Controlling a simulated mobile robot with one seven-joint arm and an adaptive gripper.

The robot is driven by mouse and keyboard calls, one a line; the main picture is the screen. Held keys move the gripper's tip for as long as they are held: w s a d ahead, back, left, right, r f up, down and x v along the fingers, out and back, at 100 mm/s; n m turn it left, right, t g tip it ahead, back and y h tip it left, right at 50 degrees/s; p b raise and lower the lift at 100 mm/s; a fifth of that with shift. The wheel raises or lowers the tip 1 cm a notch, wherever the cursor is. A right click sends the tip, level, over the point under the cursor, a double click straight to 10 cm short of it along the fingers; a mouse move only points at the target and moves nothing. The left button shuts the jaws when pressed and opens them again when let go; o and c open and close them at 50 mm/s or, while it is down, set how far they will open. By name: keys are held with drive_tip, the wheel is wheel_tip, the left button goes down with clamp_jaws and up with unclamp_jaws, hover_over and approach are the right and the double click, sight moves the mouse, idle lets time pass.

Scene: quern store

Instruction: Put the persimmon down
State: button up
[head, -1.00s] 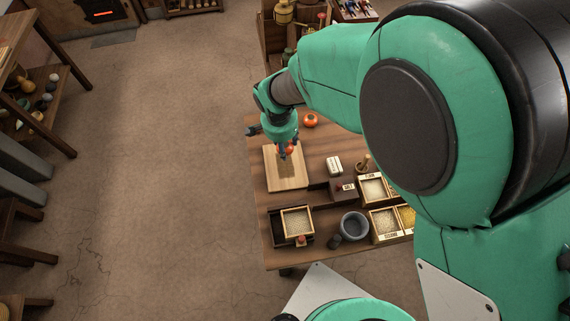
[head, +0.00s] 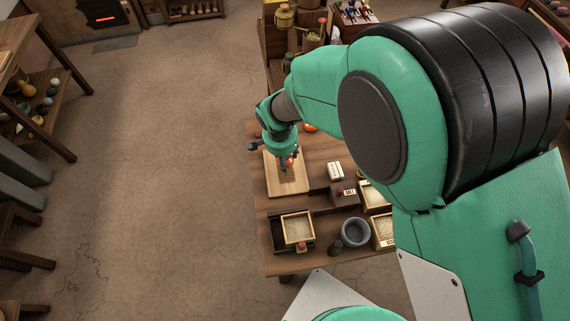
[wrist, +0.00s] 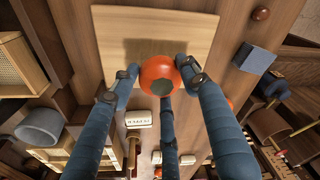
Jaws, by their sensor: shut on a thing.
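An orange-red persimmon (wrist: 158,72) with a dark green calyx is between the blue fingers of my gripper (wrist: 157,76) in the wrist view. My gripper is shut on it. In the head view my gripper (head: 288,162) is over the pale wooden board (head: 283,187) on the table. The board also shows in the wrist view (wrist: 190,30), with a dark shadow by the persimmon. I cannot tell whether the persimmon touches the board. A second orange fruit (head: 310,128) is partly hidden behind my arm.
The wooden table (head: 318,178) also holds a white labelled block (head: 335,171), a dark labelled box (head: 343,193), a grey mortar (head: 355,233) and a grain tray (head: 298,214). The board is bare around my gripper. Open floor lies left of the table.

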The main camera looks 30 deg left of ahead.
drive_tip(key=shift+f+b, duration=0.5)
drive_tip(key=shift+f, duration=1.8)
drive_tip(key=shift+f, duration=0.15)
drive_tip(key=o, duration=1.2)
drive_tip(key=r, duration=0.4)
drive_tip(key=s+r+p, duration=0.1)
drive_tip(key=r, duration=0.3)
drive_tip(key=r+p, duration=0.1)
drive_tip(key=r, duration=0.3)
drive_tip(key=shift+s+r, duration=0.1)
drive_tip(key=shift+s, duration=0.3)
